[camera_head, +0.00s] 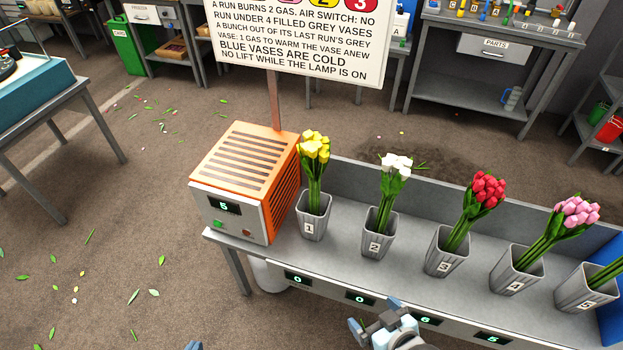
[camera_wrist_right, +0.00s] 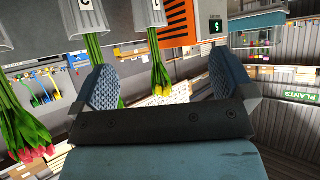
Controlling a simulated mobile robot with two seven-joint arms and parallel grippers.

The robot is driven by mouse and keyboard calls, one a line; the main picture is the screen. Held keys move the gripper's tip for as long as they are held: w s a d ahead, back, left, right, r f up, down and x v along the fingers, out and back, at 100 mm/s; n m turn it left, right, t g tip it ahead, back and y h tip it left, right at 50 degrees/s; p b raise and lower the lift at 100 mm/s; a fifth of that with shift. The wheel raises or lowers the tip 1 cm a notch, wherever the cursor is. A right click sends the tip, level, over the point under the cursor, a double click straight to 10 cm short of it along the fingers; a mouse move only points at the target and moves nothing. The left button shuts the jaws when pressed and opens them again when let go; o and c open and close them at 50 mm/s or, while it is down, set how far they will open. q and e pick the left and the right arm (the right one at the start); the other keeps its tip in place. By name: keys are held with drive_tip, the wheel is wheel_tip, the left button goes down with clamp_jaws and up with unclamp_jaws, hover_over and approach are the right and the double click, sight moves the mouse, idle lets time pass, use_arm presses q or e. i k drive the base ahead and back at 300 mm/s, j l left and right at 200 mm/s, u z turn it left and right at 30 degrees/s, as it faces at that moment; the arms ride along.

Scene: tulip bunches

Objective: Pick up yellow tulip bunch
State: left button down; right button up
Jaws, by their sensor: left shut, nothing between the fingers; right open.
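The yellow tulip bunch (camera_head: 315,148) stands upright in grey vase 1 (camera_head: 313,226), beside the orange box. It also shows upside down in the right wrist view (camera_wrist_right: 160,80), in the gap between the fingers but beyond them. My right gripper (camera_head: 374,318) is open and empty at the bench's front edge, below and right of vase 1. Its two fingers show spread apart in the right wrist view (camera_wrist_right: 165,84). Only a small tip of my left gripper (camera_head: 193,346) shows at the bottom edge; it is shut and empty.
An orange box (camera_head: 245,180) reading 5 stands left of vase 1. White (camera_head: 395,165), red (camera_head: 488,189) and pink (camera_head: 575,212) bunches stand in vases to the right. A sign (camera_head: 300,40) rises behind the box. Displays (camera_head: 361,299) line the bench's front.

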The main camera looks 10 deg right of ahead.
sight(314, 150)
drive_tip(key=j+z, duration=0.15)
drive_tip(key=z, duration=0.25)
drive_tip(key=i+j+z, duration=0.1)
drive_tip(key=z, duration=0.3)
drive_tip(key=j+z, duration=0.2)
drive_tip(key=z, duration=0.15)
drive_tip(key=j+z, duration=0.3)
drive_tip(key=j, duration=0.25)
drive_tip(key=j+z, duration=0.3)
drive_tip(key=j, duration=0.25)
drive_tip(key=j+z, duration=0.1)
drive_tip(key=j, duration=0.25)
drive_tip(key=k+j, duration=0.15)
drive_tip(key=j, duration=0.2)
drive_tip(key=j+z, duration=0.15)
drive_tip(key=j, duration=0.6)
drive_tip(key=k+j, duration=0.15)
drive_tip(key=j, duration=0.6)
drive_tip(key=i+j, duration=0.1)
drive_tip(key=j, duration=0.25)
drive_tip(key=i+j, duration=0.1)
drive_tip(key=j, duration=0.3)
